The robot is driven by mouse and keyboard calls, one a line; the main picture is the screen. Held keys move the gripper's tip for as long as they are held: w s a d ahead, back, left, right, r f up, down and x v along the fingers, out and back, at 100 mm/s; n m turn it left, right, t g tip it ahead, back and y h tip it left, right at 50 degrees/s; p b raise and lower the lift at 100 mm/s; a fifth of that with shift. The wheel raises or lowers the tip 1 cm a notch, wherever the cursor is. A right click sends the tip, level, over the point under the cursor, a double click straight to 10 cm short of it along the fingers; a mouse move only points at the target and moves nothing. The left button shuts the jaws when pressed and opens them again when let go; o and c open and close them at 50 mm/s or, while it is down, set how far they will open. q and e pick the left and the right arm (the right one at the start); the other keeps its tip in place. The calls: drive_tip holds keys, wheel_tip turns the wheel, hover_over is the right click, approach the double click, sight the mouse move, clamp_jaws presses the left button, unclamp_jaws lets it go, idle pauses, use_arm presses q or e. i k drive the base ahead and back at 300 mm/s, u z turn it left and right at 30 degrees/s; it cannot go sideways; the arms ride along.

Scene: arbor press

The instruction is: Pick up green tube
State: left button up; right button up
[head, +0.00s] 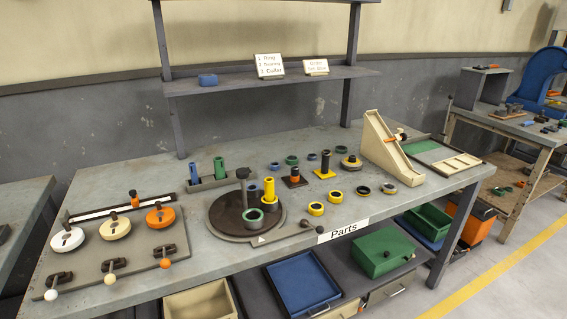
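A green tube (219,169) stands upright in a low dark holder (208,183) at the back middle of the workbench. A blue tube (196,171) stands upright to its left in the same holder. The lower end of the green tube is hidden by the holder's front wall. Neither of my grippers is in the head view, and nothing touches the green tube.
A dark turntable (226,229) with a grey post (243,188), a yellow tube (268,189) and a green ring (253,217) lies in front of the holder. A fixture plate (135,253) is left; several rings and a beige ramp (385,150) are right.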

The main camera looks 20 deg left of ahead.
sight(219, 163)
drive_tip(key=z, duration=0.3)
drive_tip(key=i, duration=0.75)
drive_tip(key=u, duration=0.7)
drive_tip(key=i, duration=0.6)
drive_tip(key=u, duration=0.7)
